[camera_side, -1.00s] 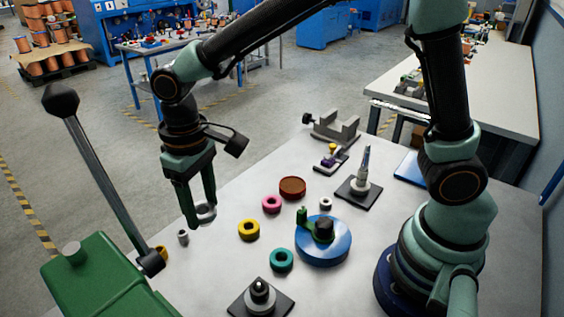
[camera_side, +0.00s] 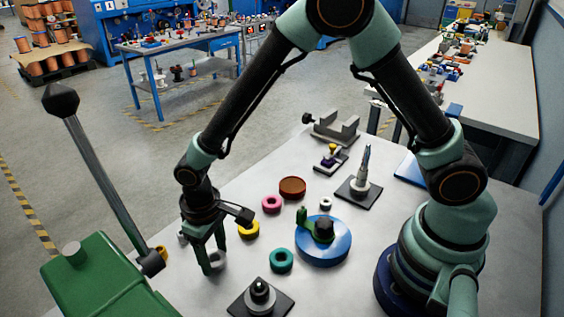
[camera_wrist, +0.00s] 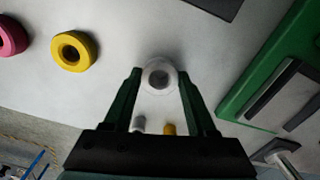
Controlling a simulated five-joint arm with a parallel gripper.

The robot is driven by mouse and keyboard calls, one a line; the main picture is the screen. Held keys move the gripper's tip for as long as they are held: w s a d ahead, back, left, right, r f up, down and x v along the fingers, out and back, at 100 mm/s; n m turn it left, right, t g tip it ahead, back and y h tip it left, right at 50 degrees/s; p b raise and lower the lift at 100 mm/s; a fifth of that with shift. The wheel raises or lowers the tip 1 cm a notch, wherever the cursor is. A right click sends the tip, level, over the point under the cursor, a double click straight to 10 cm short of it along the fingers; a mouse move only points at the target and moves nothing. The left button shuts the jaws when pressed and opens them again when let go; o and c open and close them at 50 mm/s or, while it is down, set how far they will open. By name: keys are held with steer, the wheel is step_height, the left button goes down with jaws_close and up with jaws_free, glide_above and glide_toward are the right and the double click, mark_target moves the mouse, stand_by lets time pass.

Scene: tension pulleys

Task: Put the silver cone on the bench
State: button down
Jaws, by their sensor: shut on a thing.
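The silver cone (camera_side: 218,260) is between the fingertips of my gripper (camera_side: 213,264), low over the front left part of the bench (camera_side: 190,296). In the wrist view the cone (camera_wrist: 158,76) looks like a pale round ring with a hollow centre, with a finger of my gripper (camera_wrist: 160,74) on each side. My gripper is shut on it and points down. The fingers hide part of the cone in the side view. I cannot tell whether its underside touches the bench.
A yellow ring (camera_side: 249,230), pink ring (camera_side: 271,203) and teal ring (camera_side: 281,260) lie to the right. A dark square base with a post (camera_side: 260,298) is at the front. A green machine with a lever (camera_side: 100,280) stands at left. Bare bench surrounds the cone.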

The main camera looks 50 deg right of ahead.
steer(key=shift+f, duration=0.1)
steer(key=shift+c, duration=1)
jaws_free()
step_height(320, 180, up, 11)
steer(key=s+d+r+m+t, duration=0.1)
steer(key=s+d+r+t, duration=0.1)
steer(key=d+r, duration=0.4)
steer(key=s+d+r+m+t, duration=0.2)
steer(key=d+r, duration=0.4)
steer(key=d, duration=0.8)
steer(key=shift+s+r+t, duration=0.4)
steer(key=shift+s+t, duration=0.4)
steer(key=shift+s, duration=0.6)
